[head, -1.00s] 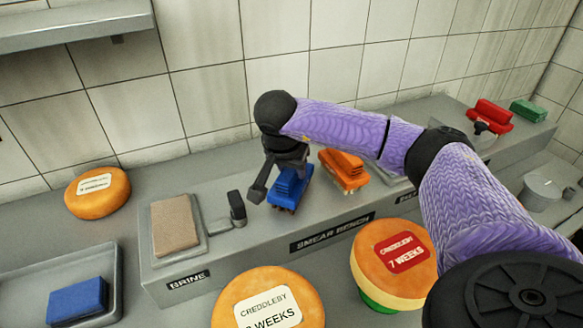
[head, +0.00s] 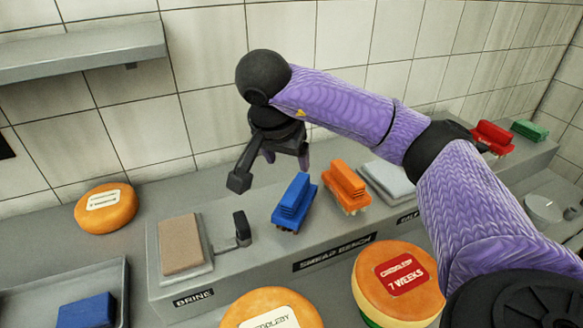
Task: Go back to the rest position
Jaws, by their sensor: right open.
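My right gripper (head: 285,161) is open and empty, pointing down above the back of the smear bench (head: 270,262). It is apart from the blue brush (head: 295,202), which stands on the bench just below and in front of it. The orange brush (head: 346,184) stands to the right of the blue one. My purple right arm comes in from the right and hides part of the bench's right side. My left gripper is not in view.
Cheese wheels stand at the back left (head: 106,208), front middle (head: 270,304) and front right (head: 391,309). A brine pad (head: 181,245) is on the bench's left. A tray (head: 115,295) holds a blue block (head: 87,311). Red (head: 493,137) and green (head: 530,130) brushes stand far right. A shelf (head: 90,55) juts out upper left.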

